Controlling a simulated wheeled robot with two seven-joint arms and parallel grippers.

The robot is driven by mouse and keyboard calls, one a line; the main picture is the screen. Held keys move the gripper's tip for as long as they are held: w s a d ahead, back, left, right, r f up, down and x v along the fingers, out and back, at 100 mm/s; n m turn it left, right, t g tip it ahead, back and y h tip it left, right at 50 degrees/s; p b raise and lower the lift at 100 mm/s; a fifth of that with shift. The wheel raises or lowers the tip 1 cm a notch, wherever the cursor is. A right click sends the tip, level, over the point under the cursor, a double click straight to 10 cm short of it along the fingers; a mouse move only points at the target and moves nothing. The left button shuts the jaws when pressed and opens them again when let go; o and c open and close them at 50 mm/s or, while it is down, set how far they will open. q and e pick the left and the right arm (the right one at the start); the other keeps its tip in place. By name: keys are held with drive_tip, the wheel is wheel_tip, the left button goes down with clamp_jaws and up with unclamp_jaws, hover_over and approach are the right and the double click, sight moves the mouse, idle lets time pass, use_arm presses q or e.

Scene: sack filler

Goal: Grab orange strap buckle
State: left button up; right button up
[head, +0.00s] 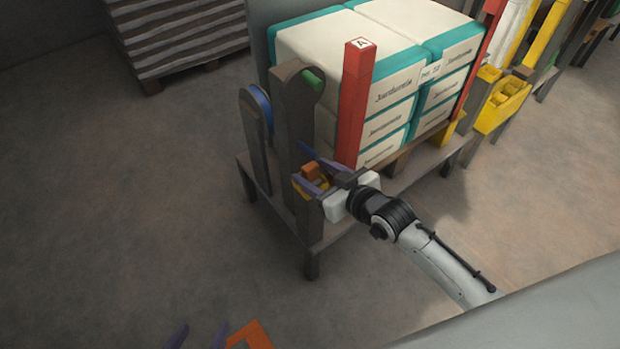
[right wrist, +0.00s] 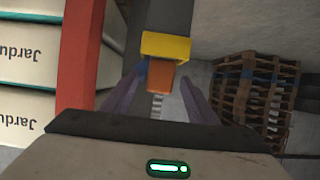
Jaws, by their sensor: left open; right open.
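The orange strap buckle (head: 311,170) sits in a yellow holder (head: 303,186) on the grey post of the pallet stand. In the right wrist view, the buckle (right wrist: 160,77) hangs out of the yellow holder (right wrist: 166,46), towards the camera. My right gripper (head: 316,176) is open at the holder, its purple fingers on either side of the buckle. The right wrist view shows gaps between buckle and fingers (right wrist: 158,95). My left gripper (head: 198,338) is open and empty at the bottom edge, far from the buckle, and partly cut off.
A blue reel (head: 261,106) is on the stand's left side. A stack of pallets (head: 180,35) stands at the back left. The floor on the left is clear.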

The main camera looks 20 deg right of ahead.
drive_tip(key=shift+w, duration=0.1)
drive_tip(key=shift+c, duration=0.4)
drive_tip(key=c, duration=1.1)
drive_tip(key=shift+r, duration=0.1)
